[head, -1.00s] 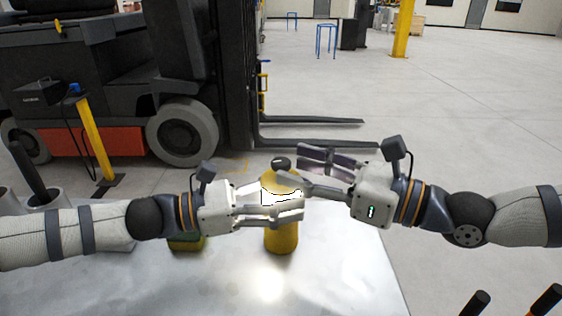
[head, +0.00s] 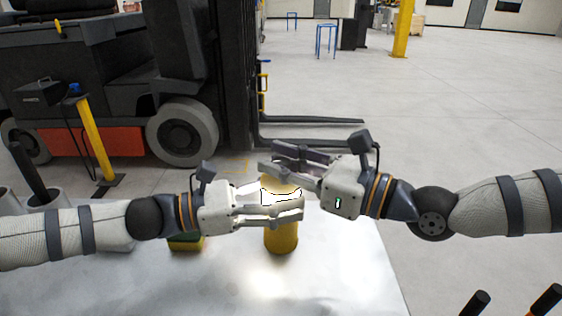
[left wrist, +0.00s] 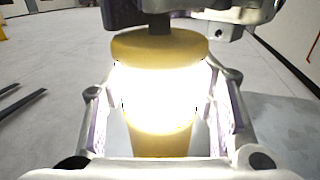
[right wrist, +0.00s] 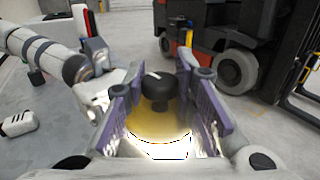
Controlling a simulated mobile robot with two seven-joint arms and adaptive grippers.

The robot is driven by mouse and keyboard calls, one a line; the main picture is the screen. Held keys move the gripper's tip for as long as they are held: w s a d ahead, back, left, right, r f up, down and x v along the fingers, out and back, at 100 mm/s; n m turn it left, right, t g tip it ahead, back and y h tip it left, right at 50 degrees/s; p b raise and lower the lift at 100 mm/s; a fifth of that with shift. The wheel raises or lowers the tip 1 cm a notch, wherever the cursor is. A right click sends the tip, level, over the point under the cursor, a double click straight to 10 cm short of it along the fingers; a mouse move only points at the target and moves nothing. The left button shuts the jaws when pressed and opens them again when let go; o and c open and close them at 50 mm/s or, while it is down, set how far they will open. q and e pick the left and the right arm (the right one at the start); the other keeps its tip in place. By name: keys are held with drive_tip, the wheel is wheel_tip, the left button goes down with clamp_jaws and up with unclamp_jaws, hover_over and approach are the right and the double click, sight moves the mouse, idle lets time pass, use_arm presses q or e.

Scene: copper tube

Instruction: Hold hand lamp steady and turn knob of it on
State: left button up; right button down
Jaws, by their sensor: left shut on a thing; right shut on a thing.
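The yellow hand lamp (head: 281,238) stands upright on the table, with a glowing white middle band. Its yellow cap (left wrist: 160,44) and bright band show in the left wrist view. My left gripper (head: 288,203) is shut around the lamp's body, one finger on each side. The dark round knob (right wrist: 157,88) on top of the lamp, with a white mark, shows in the right wrist view. My right gripper (head: 271,159) is shut on this knob from the right, its purple-padded fingers on either side. In the head view the right fingers hide the knob.
The pale shiny table (head: 345,265) is bare right of the lamp. A green and yellow object (head: 187,243) lies behind my left arm. Grey cylinders (head: 42,196) stand at far left, and dark handles (head: 475,303) at lower right. A forklift (head: 110,90) stands beyond the table.

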use_arm(q)
drive_tip(key=shift+o, duration=0.2)
use_arm(e)
drive_tip(key=shift+s+a+r+m+t+h, duration=0.1)
drive_tip(key=shift+a+r+m+t+h, duration=0.05)
drive_tip(key=shift+m+t+h, duration=1.25)
drive_tip(key=shift+m+t, duration=0.1)
drive_tip(key=shift+t, duration=0.4)
use_arm(q)
drive_tip(key=shift+c, duration=0.2)
use_arm(e)
drive_tip(key=c, duration=1.3)
unclamp_jaws()
drive_tip(key=v, duration=1.2)
